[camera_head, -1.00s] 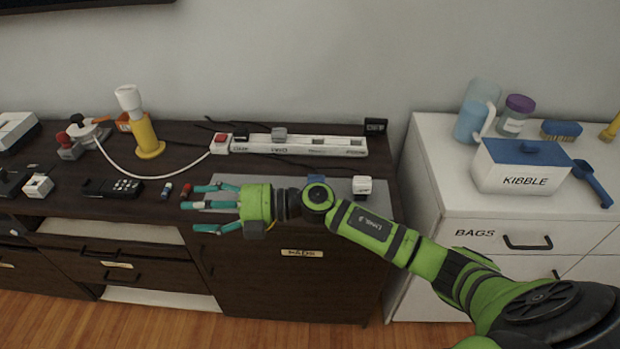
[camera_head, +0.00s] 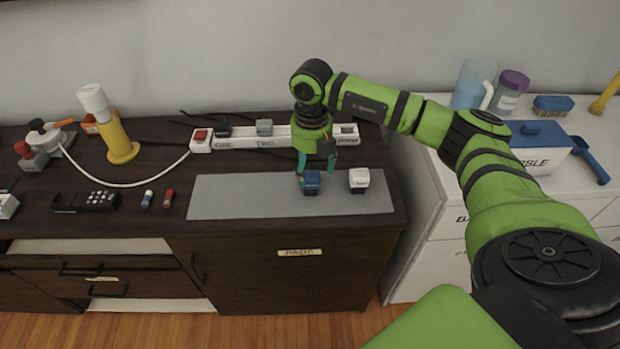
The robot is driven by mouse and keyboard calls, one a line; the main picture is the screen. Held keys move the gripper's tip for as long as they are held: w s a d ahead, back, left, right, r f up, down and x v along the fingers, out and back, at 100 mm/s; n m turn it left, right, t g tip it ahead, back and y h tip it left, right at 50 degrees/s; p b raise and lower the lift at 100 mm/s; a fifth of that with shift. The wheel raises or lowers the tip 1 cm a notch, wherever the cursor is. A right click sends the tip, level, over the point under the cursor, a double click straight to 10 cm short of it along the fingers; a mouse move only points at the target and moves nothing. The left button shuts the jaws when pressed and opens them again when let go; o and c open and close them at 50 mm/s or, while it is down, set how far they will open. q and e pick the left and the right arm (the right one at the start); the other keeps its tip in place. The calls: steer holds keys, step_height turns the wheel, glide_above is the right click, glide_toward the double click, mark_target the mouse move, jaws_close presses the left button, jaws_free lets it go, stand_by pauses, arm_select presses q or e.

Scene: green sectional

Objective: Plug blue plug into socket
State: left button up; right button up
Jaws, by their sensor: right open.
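The blue plug (camera_head: 311,183) stands on the grey mat (camera_head: 240,198) on the dark cabinet. My right gripper (camera_head: 316,172) points down just above and behind the blue plug, its teal fingers apart; whether they touch the plug cannot be told. The white power strip (camera_head: 282,134) lies behind, with a black plug (camera_head: 223,129) and a grey plug (camera_head: 264,127) in its left part. My right gripper hides part of the strip's right half. My left gripper is not in view.
A white plug (camera_head: 359,180) stands close to the right of the blue plug. The mat's left half is clear.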

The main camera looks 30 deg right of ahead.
mark_target(310, 174)
step_height(310, 174, down, 3)
steer(key=shift+w+f, duration=0.1)
steer(key=shift+f, duration=0.05)
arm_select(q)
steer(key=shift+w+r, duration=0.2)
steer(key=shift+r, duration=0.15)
arm_select(e)
steer(key=shift+a, duration=0.1)
steer(key=c, duration=1.4)
